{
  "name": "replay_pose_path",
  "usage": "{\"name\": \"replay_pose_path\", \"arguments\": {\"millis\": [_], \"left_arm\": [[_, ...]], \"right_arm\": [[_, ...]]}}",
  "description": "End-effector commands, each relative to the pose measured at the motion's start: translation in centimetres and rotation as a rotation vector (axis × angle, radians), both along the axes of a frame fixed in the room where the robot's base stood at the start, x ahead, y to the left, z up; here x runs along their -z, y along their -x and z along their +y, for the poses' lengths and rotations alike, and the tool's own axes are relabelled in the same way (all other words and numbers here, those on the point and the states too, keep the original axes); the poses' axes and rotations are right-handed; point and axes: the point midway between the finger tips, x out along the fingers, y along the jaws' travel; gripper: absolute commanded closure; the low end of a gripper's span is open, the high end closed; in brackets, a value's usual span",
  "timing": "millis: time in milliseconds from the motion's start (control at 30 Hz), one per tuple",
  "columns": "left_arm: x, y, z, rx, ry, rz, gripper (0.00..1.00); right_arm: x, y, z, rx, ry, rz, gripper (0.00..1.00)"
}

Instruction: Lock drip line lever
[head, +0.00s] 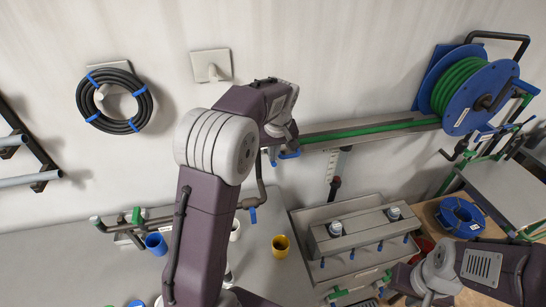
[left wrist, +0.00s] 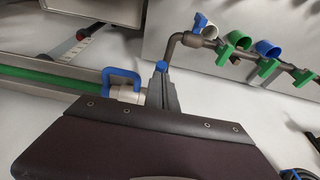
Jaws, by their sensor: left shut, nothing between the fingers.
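A blue U-shaped lever (left wrist: 124,82) sits on a pale fitting (left wrist: 128,97) at the end of the green drip line (left wrist: 50,82) in the left wrist view. In the head view the blue lever (head: 290,155) shows just below my left wrist, and the green drip line (head: 370,130) runs right from it. My left gripper (left wrist: 162,84) is shut and empty, just right of the lever. A small blue piece (left wrist: 162,66) shows at its fingertips; I cannot tell whether they touch. My right gripper (head: 423,283) is low at the right, its fingers unclear.
A grey pipe (left wrist: 172,50) with blue and green valves stands close beside my left gripper. A grey manifold box (head: 360,230), a yellow cup (head: 280,246) and a blue cup (head: 156,243) are on the bench. A hose reel (head: 468,92) is at the right.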

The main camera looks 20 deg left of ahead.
Motion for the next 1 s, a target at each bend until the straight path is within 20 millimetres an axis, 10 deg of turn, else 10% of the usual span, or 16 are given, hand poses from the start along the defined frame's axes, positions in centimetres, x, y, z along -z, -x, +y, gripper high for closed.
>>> {"name": "replay_pose_path", "arguments": {"millis": [333, 1000], "left_arm": [[3.8, 0.6, -0.6, 0.004, -0.151, -0.203, 1.0], [5.6, 1.2, -0.9, -0.001, -0.153, -0.199, 1.0]], "right_arm": [[10.4, 0.0, 0.0, 0.0, 0.0, 0.001, 0.62], [13.4, 0.0, 0.0, 0.0, 0.0, 0.0, 0.62]]}}
